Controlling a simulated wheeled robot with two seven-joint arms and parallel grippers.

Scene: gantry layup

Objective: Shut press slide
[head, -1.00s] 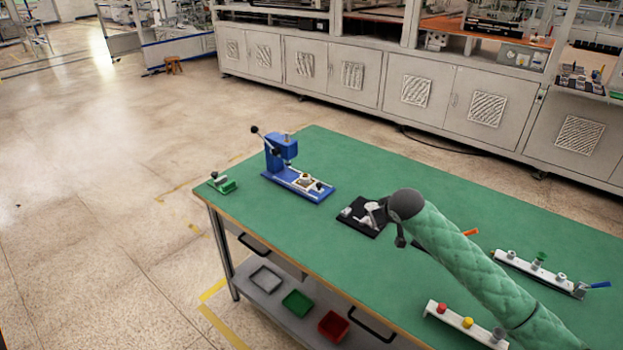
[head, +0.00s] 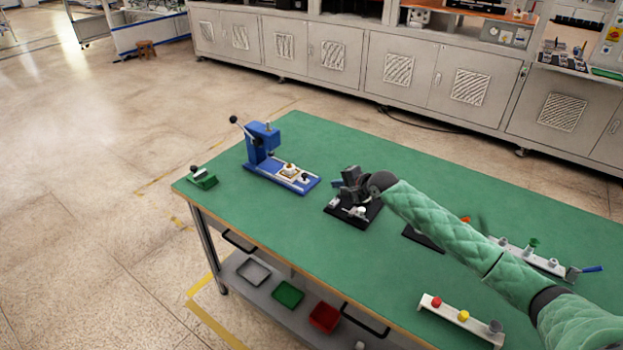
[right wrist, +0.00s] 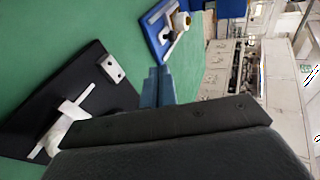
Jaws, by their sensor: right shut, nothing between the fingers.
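The blue press (head: 262,146) stands upright on the green table (head: 420,235), with a black-knobbed lever at its upper left. Its slide (head: 290,172) is a pale plate on the long blue base, out to the right of the press column, with a black knob near its right end. In the right wrist view part of the blue base (right wrist: 158,38) shows at the top. My right gripper (head: 349,184) is shut and empty, above the black fixture plate (head: 338,212) and to the right of the press, apart from it. Its fingers also show in the right wrist view (right wrist: 158,86).
The black plate carries pale clamp parts (right wrist: 68,125). A small green fixture (head: 203,178) sits at the table's left corner. Racks with coloured knobs (head: 462,318) lie at right. Trays, including a red one (head: 325,317), are on the lower shelf. Table space behind the press is clear.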

